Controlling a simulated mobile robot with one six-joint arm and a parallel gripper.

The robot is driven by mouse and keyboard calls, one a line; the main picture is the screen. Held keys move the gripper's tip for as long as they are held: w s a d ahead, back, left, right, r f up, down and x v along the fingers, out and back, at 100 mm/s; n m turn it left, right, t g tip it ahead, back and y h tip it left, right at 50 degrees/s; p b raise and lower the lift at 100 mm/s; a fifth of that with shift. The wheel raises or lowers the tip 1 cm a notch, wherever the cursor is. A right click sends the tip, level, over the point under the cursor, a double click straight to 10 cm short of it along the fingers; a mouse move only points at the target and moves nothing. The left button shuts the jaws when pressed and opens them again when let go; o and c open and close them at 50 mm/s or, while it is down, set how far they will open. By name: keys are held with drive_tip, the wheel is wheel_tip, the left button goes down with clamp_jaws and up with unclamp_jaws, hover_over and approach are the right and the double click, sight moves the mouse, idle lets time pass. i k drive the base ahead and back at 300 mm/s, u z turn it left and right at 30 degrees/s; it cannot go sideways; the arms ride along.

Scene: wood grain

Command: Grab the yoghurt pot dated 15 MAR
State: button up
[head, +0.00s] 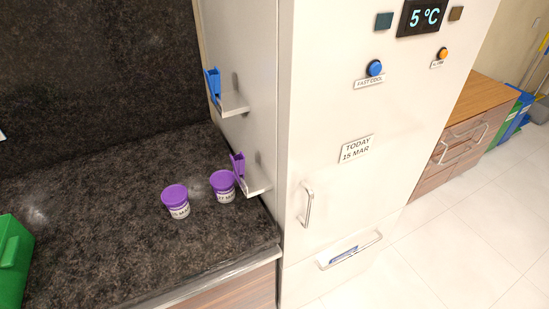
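Two yoghurt pots with purple lids stand upright on the dark counter, apart from each other. The left pot (176,202) has a small white label that seems to read 15 MAR, though its first digit is hard to make out. The right pot (223,187) has a label that seems to end in 7 MAR; its first digit is unclear. The right pot is close to the lower metal bracket on the fridge side. My gripper is not in view.
Metal brackets with a blue clip (213,83) and a purple clip (238,165) stick out from the fridge (335,215) side. A sign (356,149) on it seems to read TODAY 15 MAR. A green bin (12,262) stands at the counter's left. The counter between is clear.

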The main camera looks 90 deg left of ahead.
sight(174, 197)
drive_tip(key=u, duration=1.2)
drive_tip(key=k, duration=0.1)
drive_tip(key=u, duration=2.4)
drive_tip(key=i, duration=0.95)
drive_tip(key=u, duration=0.15)
